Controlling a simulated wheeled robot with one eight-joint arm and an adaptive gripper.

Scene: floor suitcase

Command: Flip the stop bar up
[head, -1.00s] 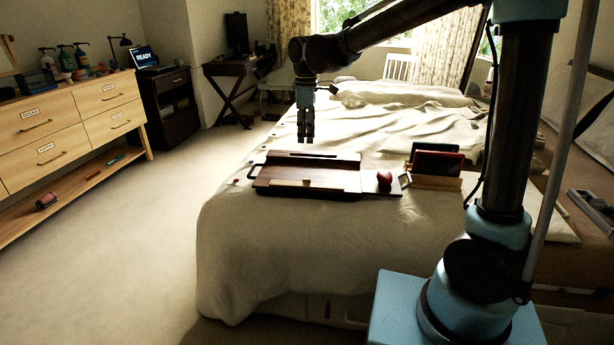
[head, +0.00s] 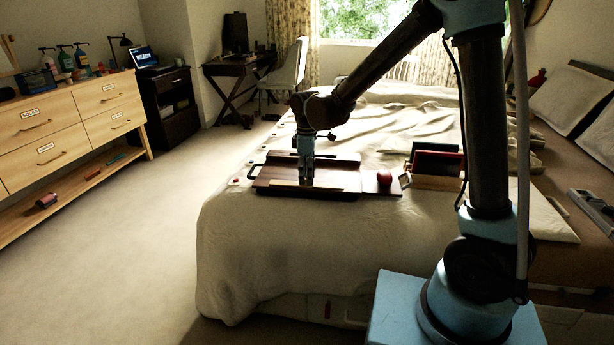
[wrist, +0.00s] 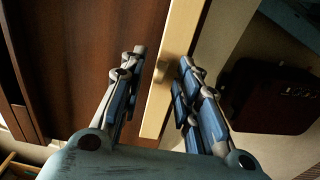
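A dark reddish-brown wooden board (head: 350,178) with a handle at its left lies on the bed. A pale wooden bar (head: 328,187), which I take as the stop bar, runs along its near edge. It also shows in the wrist view (wrist: 187,28), slanting between my fingers, with a small knob on it (wrist: 181,69). My gripper (head: 306,180) points down at the middle of the bar. In the wrist view my gripper (wrist: 162,66) is open, with one finger on each side of the bar. I cannot tell whether the fingers touch it.
A red ball-like object (head: 384,179) sits right of the board, beside a wooden holder (head: 436,183) with dark and red items. A dark reddish case (wrist: 268,96) shows at right in the wrist view. The drawer chest (head: 75,120) stands far left across open carpet.

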